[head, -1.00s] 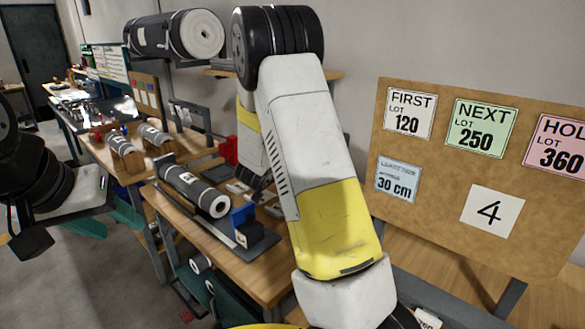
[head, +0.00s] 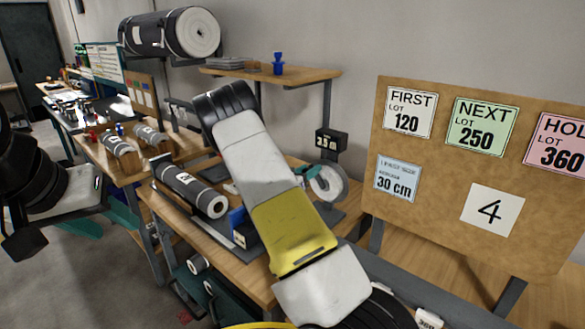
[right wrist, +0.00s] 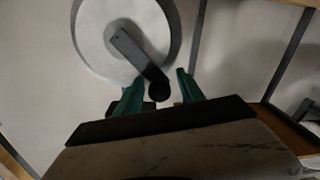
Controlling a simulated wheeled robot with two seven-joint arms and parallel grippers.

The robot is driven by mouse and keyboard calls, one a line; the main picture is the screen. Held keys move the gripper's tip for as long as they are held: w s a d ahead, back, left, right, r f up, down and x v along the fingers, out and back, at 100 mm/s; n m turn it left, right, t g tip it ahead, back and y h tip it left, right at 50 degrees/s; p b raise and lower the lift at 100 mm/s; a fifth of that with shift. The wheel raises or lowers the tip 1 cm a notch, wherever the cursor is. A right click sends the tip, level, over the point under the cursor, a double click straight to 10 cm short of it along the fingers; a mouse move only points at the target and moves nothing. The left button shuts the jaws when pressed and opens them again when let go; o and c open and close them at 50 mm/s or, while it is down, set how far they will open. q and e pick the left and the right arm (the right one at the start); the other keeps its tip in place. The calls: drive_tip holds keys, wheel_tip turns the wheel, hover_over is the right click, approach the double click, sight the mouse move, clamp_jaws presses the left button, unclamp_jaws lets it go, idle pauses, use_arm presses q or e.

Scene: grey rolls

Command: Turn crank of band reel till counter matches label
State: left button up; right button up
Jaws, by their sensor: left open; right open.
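The band reel (head: 328,182) stands on the bench behind my right arm in the head view, a pale disc with a grey rim. Its black counter (head: 331,143) shows pale digits that look like 3.5. In the right wrist view the reel (right wrist: 95,35) fills the top left. Its dark crank (right wrist: 136,55) slants down right to a round knob (right wrist: 158,90). My right gripper (right wrist: 160,88) is open, its green fingers on either side of the knob; I cannot tell whether they touch it. My left gripper (head: 25,240) is open and empty at the far left, away from the reel.
A board (head: 420,210) at right carries the labels FIRST LOT 120 (head: 409,112), NEXT LOT 250 (head: 482,127), HOLD 360 (head: 556,145), a 30 cm card (head: 397,180) and a 4. A grey roll (head: 188,188) lies on the bench. A shelf (head: 300,74) hangs above the counter.

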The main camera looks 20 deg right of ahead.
drive_tip(key=shift+w+d, duration=0.4)
drive_tip(key=shift+d, duration=0.15)
clamp_jaws()
drive_tip(key=shift+a+f, duration=0.1)
drive_tip(key=shift+f, duration=0.05)
idle(1.0)
